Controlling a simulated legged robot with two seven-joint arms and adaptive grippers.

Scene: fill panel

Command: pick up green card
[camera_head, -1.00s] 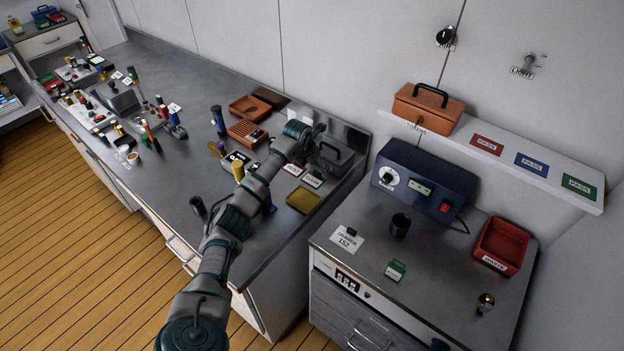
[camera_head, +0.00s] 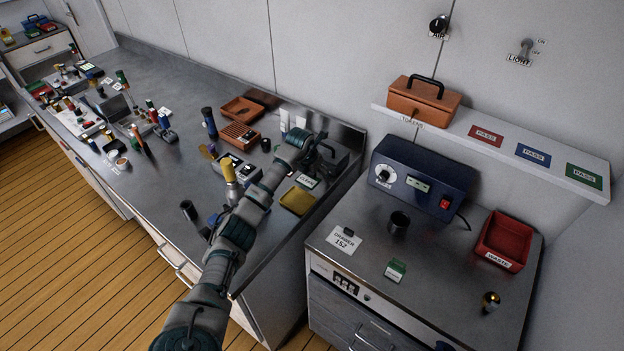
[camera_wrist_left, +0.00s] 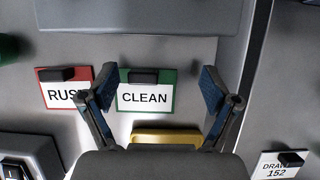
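A white card with a green border and the word CLEAN (camera_wrist_left: 146,98) lies flat on the metal bench, with a dark block on its upper edge. It also shows in the head view (camera_head: 307,181), beside my left gripper (camera_head: 322,154). In the left wrist view my left gripper (camera_wrist_left: 160,82) is open and empty, its fingers to either side of the card. I cannot tell how high they are above it. A green PASS card (camera_head: 584,176) lies at the right end of the wall shelf. My right gripper is not in view.
A red-bordered RUST card (camera_wrist_left: 65,90) lies left of the CLEAN card. A yellow tray (camera_head: 297,201) is close in front. A gap separates the bench from the drawer cabinet, which holds a blue device (camera_head: 420,182) and a red waste bin (camera_head: 504,240).

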